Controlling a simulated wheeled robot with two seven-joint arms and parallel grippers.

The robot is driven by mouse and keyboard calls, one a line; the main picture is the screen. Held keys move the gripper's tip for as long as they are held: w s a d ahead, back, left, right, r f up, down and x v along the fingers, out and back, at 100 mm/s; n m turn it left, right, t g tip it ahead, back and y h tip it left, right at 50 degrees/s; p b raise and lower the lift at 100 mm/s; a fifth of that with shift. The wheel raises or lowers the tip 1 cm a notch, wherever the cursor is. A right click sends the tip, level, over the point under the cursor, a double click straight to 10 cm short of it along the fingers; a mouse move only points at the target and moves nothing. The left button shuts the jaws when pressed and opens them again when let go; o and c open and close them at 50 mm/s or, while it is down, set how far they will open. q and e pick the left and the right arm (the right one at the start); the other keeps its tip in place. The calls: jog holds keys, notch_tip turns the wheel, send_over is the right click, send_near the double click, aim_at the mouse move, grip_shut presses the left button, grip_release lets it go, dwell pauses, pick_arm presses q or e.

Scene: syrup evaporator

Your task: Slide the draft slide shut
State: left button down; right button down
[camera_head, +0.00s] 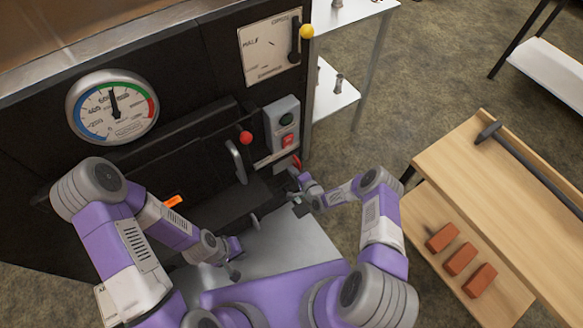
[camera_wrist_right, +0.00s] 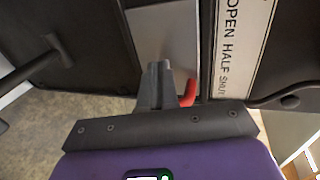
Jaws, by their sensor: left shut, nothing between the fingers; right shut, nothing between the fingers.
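The draft slide shows in the right wrist view as a grey metal plate (camera_wrist_right: 165,32) beside a label strip (camera_wrist_right: 240,50) reading OPEN, HALF, SHUT. A red handle (camera_wrist_right: 190,94) shows just right of my right gripper's fingers (camera_wrist_right: 162,85), which are shut and empty. I cannot tell whether they touch it. In the head view my right gripper (camera_head: 299,203) is low at the evaporator's front, below the red part (camera_head: 297,163) at its right edge. My left gripper (camera_head: 234,262) is shut and empty, over the grey metal surface.
The dark evaporator front carries a dial gauge (camera_head: 112,107), a red-knobbed lever (camera_head: 240,160), a switch box (camera_head: 283,124) and a yellow-knobbed damper lever (camera_head: 296,40). A wooden bench (camera_head: 470,170) with a hammer (camera_head: 530,165) and bricks (camera_head: 460,259) stands to the right. Open floor lies between.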

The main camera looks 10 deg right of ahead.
jog(key=p+v, duration=0.2)
jog(key=v, duration=0.5)
jog(key=shift+s+d+f, duration=0.15)
jog(key=shift+s+f, duration=0.05)
jog(key=shift+f, duration=0.05)
jog(key=s+a+r+n+g+p, duration=0.3)
jog(key=s+r, duration=0.6)
jog(key=s, duration=0.3)
jog(key=s+a+r+n+g+p, duration=0.3)
jog(key=s+a+r+n+g, duration=0.2)
jog(key=s+r+n+g, duration=0.3)
jog(key=s+r+g, duration=0.1)
jog(key=s+g, duration=0.1)
jog(key=s, duration=0.2)
jog(key=shift+s+h, duration=0.2)
jog(key=shift+h, duration=0.2)
